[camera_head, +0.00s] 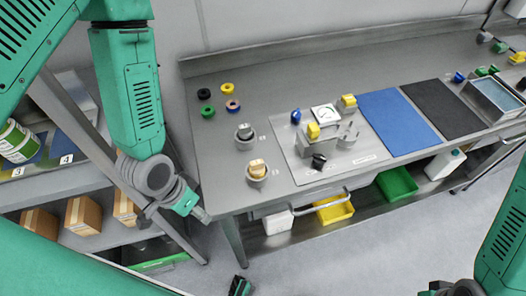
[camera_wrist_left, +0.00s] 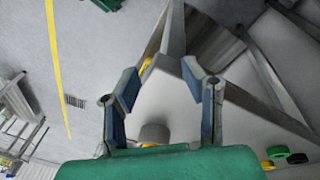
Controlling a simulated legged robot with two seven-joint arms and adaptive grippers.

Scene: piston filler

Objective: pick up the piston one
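Two short round parts stand near the left end of the steel table, each with a small label beside it. The far one (camera_head: 245,132) is grey; the near one (camera_head: 257,170) has a tan top. I cannot read which is piston one. My left gripper (camera_head: 203,214) is off the table's left front corner, apart from both. In the left wrist view its blue-padded fingers (camera_wrist_left: 160,80) are spread and empty. A grey cylinder (camera_wrist_left: 154,133) with some yellow at its base shows beyond them, partly hidden. My right wrist is at the bottom right edge; its gripper is cut off.
Several coloured rings (camera_head: 206,111) lie at the table's back left. A plate (camera_head: 330,145) with yellow, blue and black knobs is right of the round parts. A blue mat (camera_head: 398,122) and black mat (camera_head: 444,108) follow. Shelves with boxes (camera_head: 82,215) stand left, below my left arm.

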